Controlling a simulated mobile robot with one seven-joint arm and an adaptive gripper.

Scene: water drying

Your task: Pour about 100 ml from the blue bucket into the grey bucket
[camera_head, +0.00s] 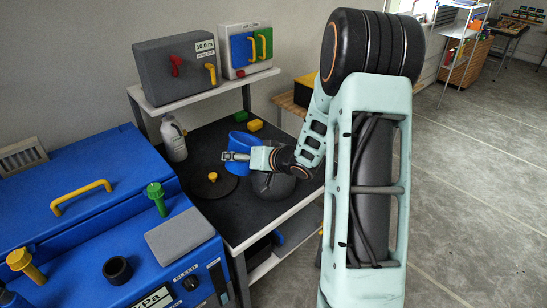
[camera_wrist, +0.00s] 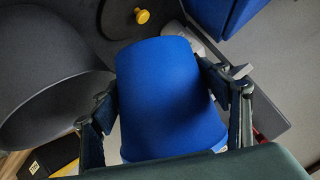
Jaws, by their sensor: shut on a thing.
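The blue bucket (camera_head: 240,143) is over the dark bench top in the head view, partly covered by my gripper (camera_head: 232,156). In the wrist view the blue bucket (camera_wrist: 168,95) fills the space between the two fingers of my gripper (camera_wrist: 163,100), which is shut on it. The grey bucket (camera_head: 268,187) is just nearer the camera, largely behind my wrist. In the wrist view the grey bucket (camera_wrist: 45,75) is at the left, close beside the blue one. I cannot see water in either bucket or tell how far the blue bucket is tilted.
A black disc with a yellow knob (camera_head: 213,183) lies left of the buckets. A white bottle (camera_head: 174,140) stands at the back left. Yellow (camera_head: 255,125) and green (camera_head: 241,116) blocks lie behind. A blue machine (camera_head: 90,190) borders the bench at left.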

